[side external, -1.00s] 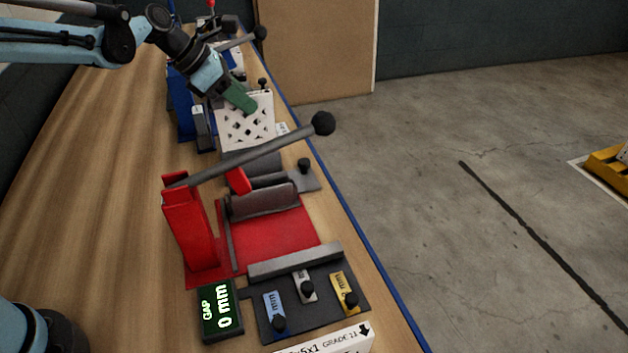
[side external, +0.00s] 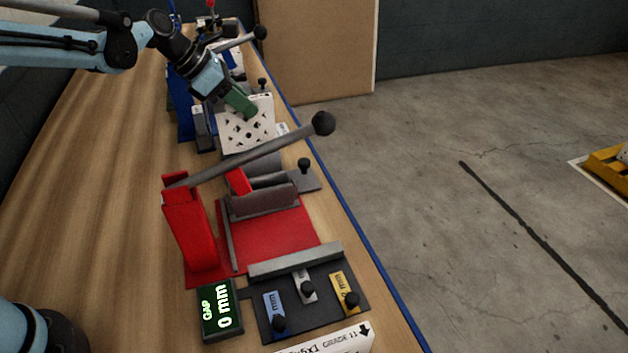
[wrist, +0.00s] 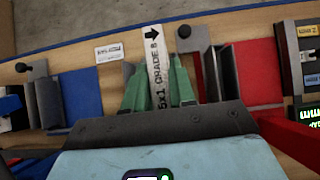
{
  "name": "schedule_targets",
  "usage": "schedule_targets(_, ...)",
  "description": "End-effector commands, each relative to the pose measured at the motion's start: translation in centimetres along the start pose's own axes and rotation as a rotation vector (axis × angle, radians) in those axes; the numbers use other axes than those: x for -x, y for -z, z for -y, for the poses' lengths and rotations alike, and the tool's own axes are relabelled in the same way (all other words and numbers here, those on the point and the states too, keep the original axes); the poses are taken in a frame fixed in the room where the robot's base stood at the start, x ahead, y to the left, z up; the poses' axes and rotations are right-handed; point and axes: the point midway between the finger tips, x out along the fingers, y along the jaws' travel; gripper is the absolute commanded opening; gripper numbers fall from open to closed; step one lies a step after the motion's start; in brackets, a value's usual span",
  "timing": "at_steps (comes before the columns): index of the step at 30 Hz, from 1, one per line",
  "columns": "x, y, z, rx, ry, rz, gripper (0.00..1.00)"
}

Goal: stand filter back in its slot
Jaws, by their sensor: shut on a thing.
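A white filter (side external: 237,136) with a lattice of holes stands upright at the far part of the bench in the side view. My gripper (side external: 243,107) is shut on its upper edge with green fingers. In the wrist view, the filter (wrist: 155,60) shows edge-on between the green fingers of my gripper (wrist: 158,88), with a black arrow and "GRADE 8" on its edge. Grey bracket plates (wrist: 216,75) stand to the right of it there. The filter's lower edge is hidden in the wrist view, and I cannot tell whether it sits in a slot.
A red station (side external: 270,232) with a long black-knobbed lever (side external: 255,156) stands nearer the camera. A gap display (side external: 220,310) reads 0 mm. Another filter (side external: 335,341), marked "GRADE 11", is at the front. A blue station (side external: 184,120) is behind. Bare wood lies left.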

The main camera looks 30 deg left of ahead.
Motion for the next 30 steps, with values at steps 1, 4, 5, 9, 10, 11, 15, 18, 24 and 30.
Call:
schedule_targets(1, -0.1, 0.1, 0.0, 0.0, 0.0, 0.0, 0.0)
schedule_targets(4, -0.3, 0.3, 0.0, 0.0, 0.0, 0.0, 0.0)
schedule_targets(5, -0.4, 0.3, 0.0, 0.0, 0.0, 0.0, 0.0)
schedule_targets(9, -0.7, 0.6, 0.0, 0.0, 0.0, 0.0, 0.0)
schedule_targets(10, -0.8, 0.6, 0.0, 0.0, 0.0, 0.0, 0.0)
schedule_targets(11, -0.8, 0.7, 0.0, 0.0, 0.0, 0.0, 0.0)
schedule_targets(15, -1.1, 0.9, 0.0, 0.0, 0.0, 0.0, 0.0)
schedule_targets(18, -1.3, 1.0, 0.0, 0.0, 0.0, 0.0, 0.0)
schedule_targets(24, -1.4, 1.1, 0.0, 0.0, 0.0, 0.0, 0.0)
schedule_targets(30, -1.4, 1.1, 0.0, 0.0, 0.0, 0.0, 0.0)
